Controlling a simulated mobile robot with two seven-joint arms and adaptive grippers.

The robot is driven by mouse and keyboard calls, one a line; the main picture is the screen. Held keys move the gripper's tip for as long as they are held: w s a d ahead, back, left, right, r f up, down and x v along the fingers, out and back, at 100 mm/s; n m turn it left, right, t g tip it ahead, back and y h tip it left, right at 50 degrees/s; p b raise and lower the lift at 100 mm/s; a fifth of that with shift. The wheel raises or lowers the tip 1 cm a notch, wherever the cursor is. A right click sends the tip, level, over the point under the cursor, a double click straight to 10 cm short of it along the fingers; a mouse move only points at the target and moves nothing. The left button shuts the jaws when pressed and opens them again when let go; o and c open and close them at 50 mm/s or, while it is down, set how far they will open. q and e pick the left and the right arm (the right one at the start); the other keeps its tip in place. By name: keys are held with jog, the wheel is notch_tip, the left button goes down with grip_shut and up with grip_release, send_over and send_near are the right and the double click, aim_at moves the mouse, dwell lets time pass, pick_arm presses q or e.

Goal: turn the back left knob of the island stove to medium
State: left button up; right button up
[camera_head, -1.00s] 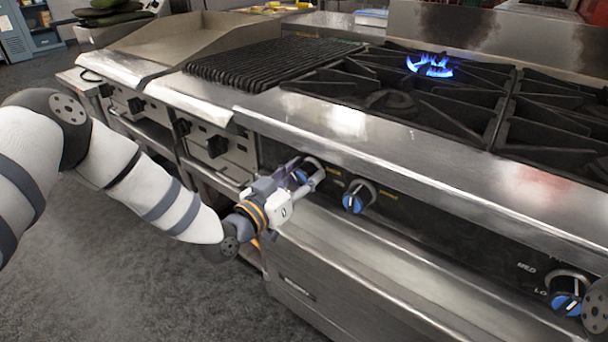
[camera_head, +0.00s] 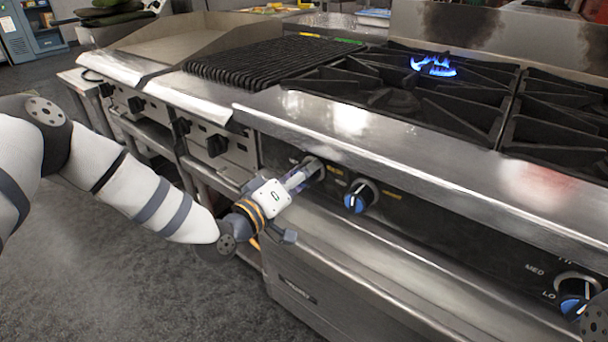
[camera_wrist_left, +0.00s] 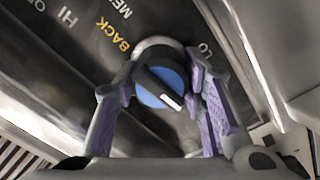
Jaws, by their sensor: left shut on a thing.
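The knob marked BACK (camera_wrist_left: 153,84) is black with a blue face and a white pointer mark. In the left wrist view its mark points to the lower right, and HI, MED and LO labels are printed around it. My left gripper (camera_head: 314,170) is shut on this knob at the left end of the stove front, one finger on either side; in the head view the fingers mostly hide the knob. The left gripper also shows in the left wrist view (camera_wrist_left: 165,92). A blue flame (camera_head: 433,67) burns on the back left burner. My right gripper is not in view.
A second blue knob (camera_head: 355,201) sits just right of my left gripper, and another knob (camera_head: 573,303) is at the lower right. The steel front ledge (camera_head: 400,150) overhangs the knobs. An oven handle bar runs below. Grey floor lies open at left.

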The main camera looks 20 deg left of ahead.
pick_arm(q)
jog(key=shift+n, duration=0.4)
jog(key=o, duration=1.2)
jog(key=shift+c, duration=0.2)
jog(key=v, duration=1.2)
